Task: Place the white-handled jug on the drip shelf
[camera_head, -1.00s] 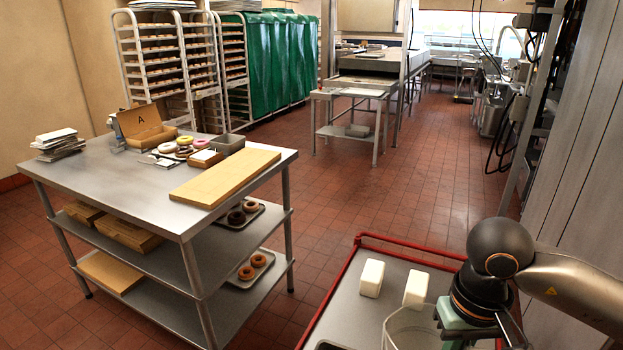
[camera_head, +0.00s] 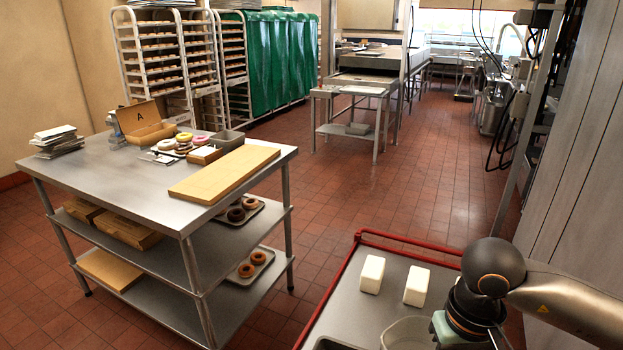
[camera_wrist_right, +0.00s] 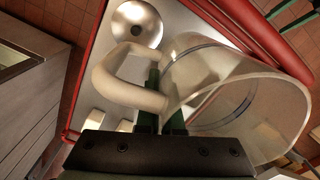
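The white-handled jug (camera_head: 402,333) is at the bottom edge of the head view, where only its pale rim and upper part show. In the right wrist view its clear body (camera_wrist_right: 235,75) lies at right, with the thick white handle (camera_wrist_right: 103,80) curving out to the left. My right gripper (camera_head: 447,330) is at the handle side of the jug. In the wrist view its dark green fingers (camera_wrist_right: 162,110) are at the lower part of the handle and look closed on it; the handle hides part of them. My left gripper is out of view. I cannot pick out the drip shelf.
Two white blocks (camera_head: 372,274) (camera_head: 417,286) stand on the grey cart top (camera_head: 335,305) with a red rail. A round metal bowl (camera_wrist_right: 136,24) shows in the wrist view. A steel table (camera_head: 110,185) with doughnuts and a board (camera_head: 225,174) stands at left. Floor between is clear.

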